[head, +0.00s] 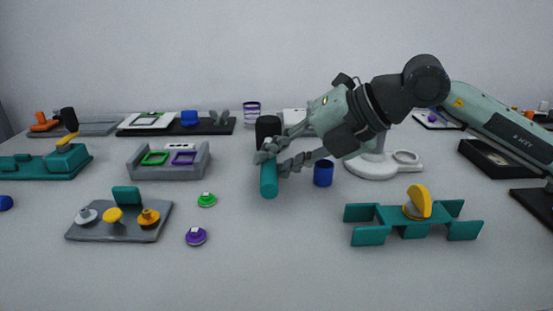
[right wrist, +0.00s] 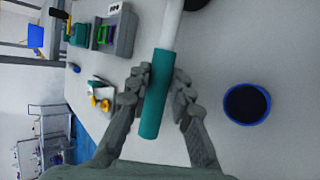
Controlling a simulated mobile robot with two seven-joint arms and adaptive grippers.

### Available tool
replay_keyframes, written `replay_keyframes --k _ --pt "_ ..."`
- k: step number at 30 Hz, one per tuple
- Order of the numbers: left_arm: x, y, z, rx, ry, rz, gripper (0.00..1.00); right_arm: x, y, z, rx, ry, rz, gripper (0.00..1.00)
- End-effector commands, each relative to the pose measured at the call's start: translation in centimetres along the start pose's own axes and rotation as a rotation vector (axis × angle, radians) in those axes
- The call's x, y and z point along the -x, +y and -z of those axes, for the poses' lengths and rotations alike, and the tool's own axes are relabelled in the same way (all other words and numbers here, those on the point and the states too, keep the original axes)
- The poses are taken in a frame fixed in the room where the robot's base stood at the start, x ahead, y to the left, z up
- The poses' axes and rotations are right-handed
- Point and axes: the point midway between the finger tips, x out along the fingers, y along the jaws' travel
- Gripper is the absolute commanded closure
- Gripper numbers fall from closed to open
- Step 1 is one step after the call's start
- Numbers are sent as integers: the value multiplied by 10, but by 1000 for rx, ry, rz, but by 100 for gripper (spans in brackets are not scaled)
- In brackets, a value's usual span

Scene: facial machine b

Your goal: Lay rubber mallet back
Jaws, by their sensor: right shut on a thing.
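The rubber mallet has a teal handle (head: 269,179), a white shaft and a black head (head: 267,128). My right gripper (head: 270,157) is shut on the teal handle. In the head view the handle end points down toward me and the black head is behind the fingers. In the right wrist view the handle (right wrist: 155,95) lies between both fingers of the gripper (right wrist: 160,88), with the white shaft (right wrist: 171,25) beyond and the head mostly cut off at the top edge. Whether the mallet touches the table cannot be told. My left gripper is not in view.
A blue cup (head: 323,173) stands just right of the mallet, before a white round-based stand (head: 370,168). A teal rack (head: 414,221) is at front right. A grey board with knobs (head: 120,222) and green and purple buttons are at left. The front middle is clear.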

Motion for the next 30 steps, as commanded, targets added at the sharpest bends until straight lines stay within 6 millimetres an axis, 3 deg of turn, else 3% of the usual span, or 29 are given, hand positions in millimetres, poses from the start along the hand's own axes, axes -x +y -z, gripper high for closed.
replay_keyframes --k 2,3,8,20,30 --pt "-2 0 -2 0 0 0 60 -1 0 0 3 -3 -3 100" --pt "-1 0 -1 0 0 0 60 0 1 -1 3 -3 -3 75" --pt "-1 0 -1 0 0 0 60 0 0 0 2 -2 -2 55" --pt "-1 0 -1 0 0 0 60 5 -2 0 -2 1 2 55" --pt "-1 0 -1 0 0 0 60 55 -1 0 1 -4 0 55"
